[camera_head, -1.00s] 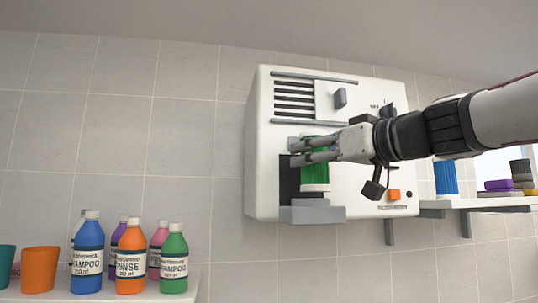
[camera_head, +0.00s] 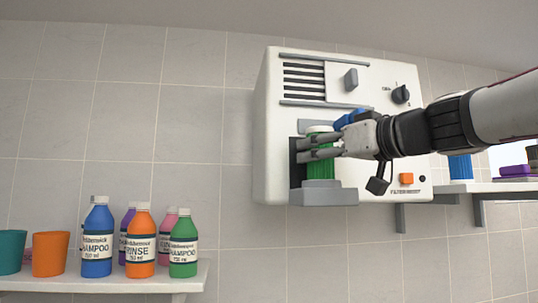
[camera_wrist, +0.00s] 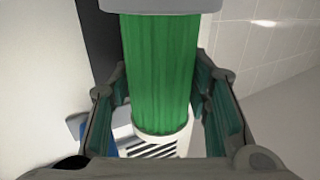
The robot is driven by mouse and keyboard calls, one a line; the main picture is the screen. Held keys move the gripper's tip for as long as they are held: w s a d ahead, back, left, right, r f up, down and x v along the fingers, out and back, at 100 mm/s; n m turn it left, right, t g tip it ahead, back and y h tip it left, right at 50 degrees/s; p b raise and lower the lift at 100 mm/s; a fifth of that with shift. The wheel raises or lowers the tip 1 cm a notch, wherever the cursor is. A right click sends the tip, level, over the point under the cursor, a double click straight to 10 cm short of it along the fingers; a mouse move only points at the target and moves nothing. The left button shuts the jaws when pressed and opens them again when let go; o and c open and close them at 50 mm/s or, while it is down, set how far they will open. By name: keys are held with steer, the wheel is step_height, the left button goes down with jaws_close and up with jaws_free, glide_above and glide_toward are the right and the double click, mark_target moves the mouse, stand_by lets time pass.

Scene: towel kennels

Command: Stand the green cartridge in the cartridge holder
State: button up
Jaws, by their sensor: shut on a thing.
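The cartridge holder is a grey ledge (camera_head: 323,197) below a dark recess on the front of a white wall unit (camera_head: 290,125). The green cartridge (camera_head: 322,169) stands upright at the recess, its lower end hidden behind the ledge. My gripper (camera_head: 303,149) comes from the right and is shut around the cartridge's middle. In the wrist view the ribbed green body (camera_wrist: 160,70) lies between my fingers, with a pale end cap (camera_wrist: 165,144) at one end. A grey ledge (camera_wrist: 160,5) covers the other end. Whether the cartridge rests on the holder's floor is hidden.
The unit carries a dark knob (camera_head: 400,94), an orange button (camera_head: 406,179) and a grey slide handle (camera_head: 351,80). A right shelf (camera_head: 470,188) bears a blue cylinder (camera_head: 460,167). A left shelf (camera_head: 110,284) bears several bottles and cups (camera_head: 49,254).

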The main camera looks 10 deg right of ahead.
stand_by(0.3)
steer(key=o, duration=1.3)
steer(key=shift+f, duration=0.1)
steer(key=v, duration=1.2)
